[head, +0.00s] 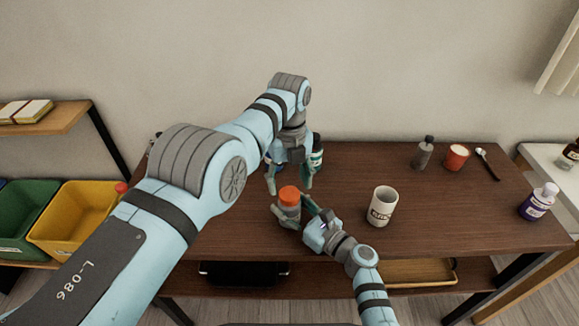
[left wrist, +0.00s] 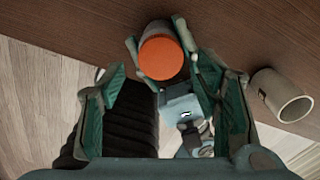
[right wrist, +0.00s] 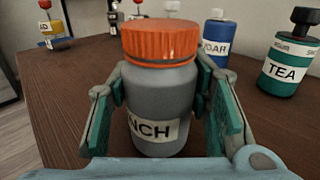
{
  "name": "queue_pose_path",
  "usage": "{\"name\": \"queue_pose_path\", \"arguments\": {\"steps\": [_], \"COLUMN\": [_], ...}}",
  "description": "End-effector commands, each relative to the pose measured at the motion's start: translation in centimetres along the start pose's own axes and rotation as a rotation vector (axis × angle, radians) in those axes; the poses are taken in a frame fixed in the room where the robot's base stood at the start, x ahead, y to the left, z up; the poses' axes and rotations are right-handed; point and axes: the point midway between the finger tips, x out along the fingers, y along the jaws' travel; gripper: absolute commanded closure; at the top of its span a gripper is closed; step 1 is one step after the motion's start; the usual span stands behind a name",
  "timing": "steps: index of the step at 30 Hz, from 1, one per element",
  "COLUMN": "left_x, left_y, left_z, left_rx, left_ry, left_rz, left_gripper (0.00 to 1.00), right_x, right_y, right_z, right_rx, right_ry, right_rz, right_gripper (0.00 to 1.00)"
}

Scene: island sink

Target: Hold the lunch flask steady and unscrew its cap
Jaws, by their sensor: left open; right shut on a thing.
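The lunch flask is a grey jar with an orange screw cap (head: 289,196), standing upright near the front of the brown table. Its grey body (right wrist: 158,108) and part of its white label show in the right wrist view. My right gripper (head: 292,213) is shut around the body from the front, one finger on each side, below the cap. My left gripper (head: 289,181) hangs open above the flask, fingers pointing down on either side. In the left wrist view the cap (left wrist: 162,56) lies between and beyond the left fingers, not touched as far as I can tell.
A white mug (head: 382,207) stands right of the flask. Behind it are a TEA bottle (right wrist: 288,62) and a blue bottle (right wrist: 217,42).

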Motion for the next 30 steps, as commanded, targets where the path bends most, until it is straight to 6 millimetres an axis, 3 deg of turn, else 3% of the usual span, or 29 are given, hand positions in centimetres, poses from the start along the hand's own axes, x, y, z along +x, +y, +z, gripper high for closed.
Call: {"name": "queue_pose_path", "arguments": {"steps": [3, 6, 14, 24, 28, 30], "left_x": [2.2, 3.2, 3.5, 3.5, 3.5, 3.4], "left_y": [-0.1, 0.0, 0.0, 0.1, 0.1, 0.1], "left_z": [0.0, 0.0, 0.0, 0.0, 0.0, 0.0], "left_rx": [0.000, -0.002, -0.003, -0.004, -0.068, -0.215], "left_ry": [0.001, 0.000, -0.001, -0.001, -0.001, 0.000], "left_rz": [-0.003, -0.002, 0.000, 0.000, 0.000, 0.000], "left_gripper": [0.43, 0.43, 0.43, 0.93, 0.93, 0.93], "right_x": [0.0, 0.0, 0.0, 0.0, 0.0, 0.0], "right_y": [0.0, 0.0, 0.0, 0.0, 0.0, 0.0], "right_z": [0.0, 0.0, 0.0, 0.0, 0.0, 0.0], "right_rx": [0.000, 0.000, 0.000, 0.000, 0.000, 0.000], "right_ry": [-0.001, -0.001, -0.001, -0.001, -0.001, -0.001], "right_rz": [0.000, 0.000, 0.000, 0.000, -0.001, -0.001], "right_gripper": [1.00, 1.00, 1.00, 1.00, 1.00, 1.00]}}
